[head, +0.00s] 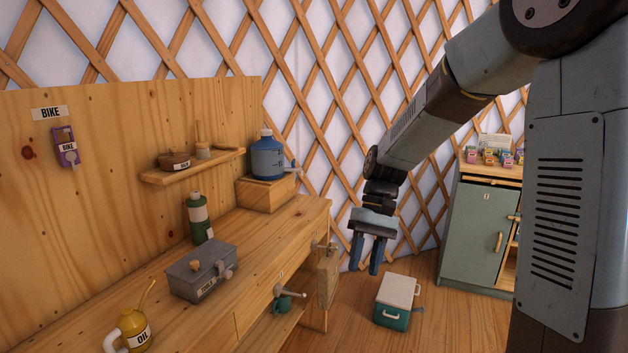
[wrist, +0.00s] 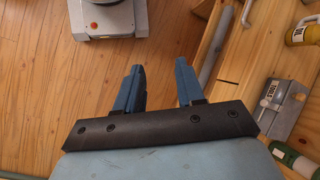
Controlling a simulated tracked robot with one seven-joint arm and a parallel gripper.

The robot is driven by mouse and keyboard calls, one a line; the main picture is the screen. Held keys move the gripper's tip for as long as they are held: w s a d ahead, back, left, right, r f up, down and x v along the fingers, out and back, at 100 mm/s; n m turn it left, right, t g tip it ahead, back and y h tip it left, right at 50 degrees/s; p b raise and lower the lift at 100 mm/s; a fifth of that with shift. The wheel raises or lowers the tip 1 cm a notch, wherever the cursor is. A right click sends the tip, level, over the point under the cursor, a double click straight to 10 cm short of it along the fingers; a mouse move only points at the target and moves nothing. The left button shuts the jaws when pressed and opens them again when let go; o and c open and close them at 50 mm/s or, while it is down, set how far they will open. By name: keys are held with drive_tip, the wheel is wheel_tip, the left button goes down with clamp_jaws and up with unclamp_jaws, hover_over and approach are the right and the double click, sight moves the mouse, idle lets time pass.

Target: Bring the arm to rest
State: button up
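My gripper (head: 366,256) hangs from my raised arm, fingers pointing down, to the right of the wooden workbench (head: 225,240). In the wrist view the two blue fingers (wrist: 158,85) stand apart with nothing between them, and bare floor shows past them. The gripper touches nothing that I can see.
The bench holds a grey toolbox (head: 203,270), a yellow oil can (head: 133,330), a green bottle (head: 199,218) and a blue jug (head: 267,157) on a wooden block. A green cooler box (head: 397,300) with a pale lid stands on the floor. A green cabinet (head: 477,232) stands behind at right.

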drive_tip(key=s+d+r+m+t+h, duration=0.2)
drive_tip(key=s+d+r+t, duration=0.8)
drive_tip(key=s+d+r, duration=0.2)
drive_tip(key=s+r, duration=0.1)
drive_tip(key=s, duration=0.1)
drive_tip(key=shift+s+d+r+t+h, duration=0.25)
drive_tip(key=shift+s+d+t+h, duration=0.1)
drive_tip(key=shift+d+t+h, duration=0.05)
drive_tip(key=shift+o, duration=0.9)
drive_tip(key=shift+c, duration=0.5)
drive_tip(key=shift+d, duration=0.1)
